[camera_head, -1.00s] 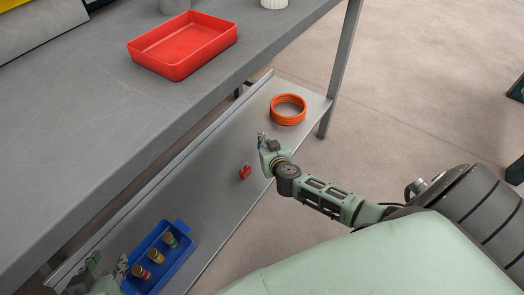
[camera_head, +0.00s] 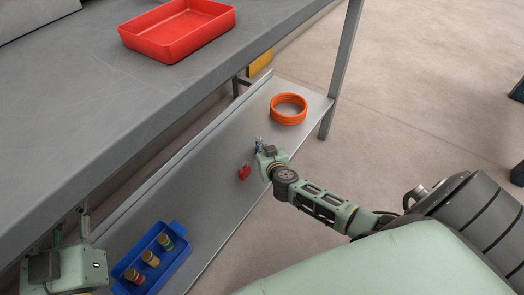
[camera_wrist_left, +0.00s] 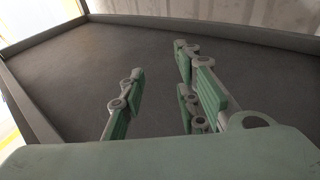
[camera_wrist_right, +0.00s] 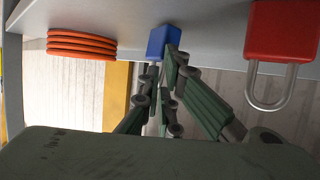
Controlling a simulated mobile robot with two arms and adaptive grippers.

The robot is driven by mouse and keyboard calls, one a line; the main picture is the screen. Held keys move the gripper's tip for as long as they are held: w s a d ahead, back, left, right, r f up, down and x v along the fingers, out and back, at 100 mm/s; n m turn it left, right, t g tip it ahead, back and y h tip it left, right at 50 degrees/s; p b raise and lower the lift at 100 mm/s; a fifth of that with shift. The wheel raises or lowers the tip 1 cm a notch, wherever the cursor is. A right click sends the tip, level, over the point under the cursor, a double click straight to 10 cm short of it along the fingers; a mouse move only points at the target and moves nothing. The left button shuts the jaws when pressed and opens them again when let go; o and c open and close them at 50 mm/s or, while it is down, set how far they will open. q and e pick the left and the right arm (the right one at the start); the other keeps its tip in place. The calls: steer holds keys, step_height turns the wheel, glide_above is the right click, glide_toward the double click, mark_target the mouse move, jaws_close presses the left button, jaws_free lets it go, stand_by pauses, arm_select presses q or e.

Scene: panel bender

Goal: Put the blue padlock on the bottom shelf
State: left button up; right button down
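The blue padlock (camera_wrist_right: 163,42) is at the fingertips of my right gripper (camera_wrist_right: 157,78), its shackle between the fingers, which look closed on it. In the head view the right gripper (camera_head: 259,145) is over the bottom shelf (camera_head: 215,155), with a small blue bit of the padlock (camera_head: 258,142) at its tip. I cannot tell whether the padlock touches the shelf. The right wrist view is upside down, with the shelf (camera_wrist_right: 215,40) at the top. My left gripper (camera_head: 84,212) is at the table's near edge; the left wrist view shows its fingers (camera_wrist_left: 155,85) apart and empty.
A red padlock (camera_head: 244,172) stands on the shelf close to the right gripper. Orange coiled rings (camera_head: 288,109) lie toward the shelf's far end. A blue tray (camera_head: 183,258) with 3 small cylinders is at the near end. A red tray (camera_head: 178,42) sits on the tabletop above.

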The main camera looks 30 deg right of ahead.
steer(key=shift+f, duration=0.2)
arm_select(q)
steer(key=shift+s+d+r+t, duration=0.15)
steer(key=shift+r+t, duration=0.2)
steer(key=shift+r, duration=0.2)
steer(key=shift+s+a+r+t, duration=0.1)
steer(key=shift+r+t, duration=0.25)
steer(key=shift+r, duration=0.2)
arm_select(e)
steer(key=c, duration=2)
jaws_free()
arm_select(q)
steer(key=shift+f, duration=0.1)
arm_select(e)
steer(key=shift+s, duration=0.1)
